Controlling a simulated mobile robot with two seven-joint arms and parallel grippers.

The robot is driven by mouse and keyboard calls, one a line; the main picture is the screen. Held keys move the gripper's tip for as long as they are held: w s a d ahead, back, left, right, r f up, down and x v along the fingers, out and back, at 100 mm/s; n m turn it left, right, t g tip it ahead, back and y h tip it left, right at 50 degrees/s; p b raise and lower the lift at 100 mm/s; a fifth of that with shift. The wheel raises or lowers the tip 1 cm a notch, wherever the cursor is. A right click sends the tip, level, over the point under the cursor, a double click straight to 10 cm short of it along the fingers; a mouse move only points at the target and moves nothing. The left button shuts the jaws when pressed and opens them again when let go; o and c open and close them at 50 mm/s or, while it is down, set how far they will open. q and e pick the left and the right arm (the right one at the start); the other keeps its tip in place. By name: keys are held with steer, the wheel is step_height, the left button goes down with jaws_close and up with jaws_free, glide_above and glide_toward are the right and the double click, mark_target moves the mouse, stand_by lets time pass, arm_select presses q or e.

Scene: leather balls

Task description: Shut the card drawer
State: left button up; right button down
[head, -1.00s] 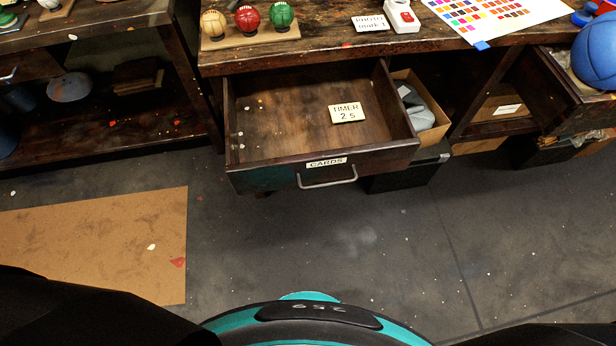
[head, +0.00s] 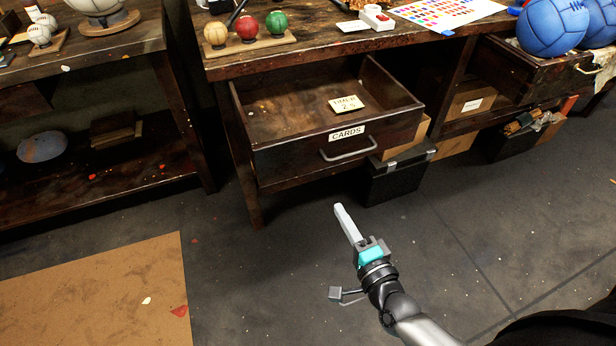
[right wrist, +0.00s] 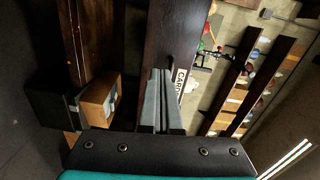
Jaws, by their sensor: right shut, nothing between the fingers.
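The card drawer (head: 290,160) is pulled out from under the wooden bench, with a white CARDS label (head: 347,132) and a metal bar handle (head: 348,148) on its front. A small card reading TIMER (head: 347,104) lies inside on the drawer floor. My right gripper (head: 342,212) is shut and empty, in front of and below the drawer front, pointing up toward it and apart from it in the head view. In the right wrist view its closed fingers (right wrist: 162,98) overlap the drawer front, with part of the label (right wrist: 180,82) beside them. My left gripper is not in view.
A black case (head: 400,178) and a cardboard box (head: 405,143) stand below and right of the drawer. Another open drawer (head: 520,80) holds blue balls (head: 552,28). A brown board (head: 95,295) lies on the floor at left. The floor before the drawer is otherwise clear.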

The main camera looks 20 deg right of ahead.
steer(key=r, duration=0.1)
steer(key=m+b, duration=0.1)
steer(key=b, duration=0.2)
glide_toward(310, 155)
steer(key=shift+t, duration=0.3)
steer(key=w, duration=0.5)
steer(key=shift+w+a+f, duration=0.2)
steer(key=shift+w+f, duration=0.1)
steer(key=shift+f, duration=0.1)
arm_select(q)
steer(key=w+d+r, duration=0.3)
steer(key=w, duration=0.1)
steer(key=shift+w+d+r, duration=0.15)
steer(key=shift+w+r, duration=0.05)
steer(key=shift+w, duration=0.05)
arm_select(e)
steer(key=shift+w, duration=0.6)
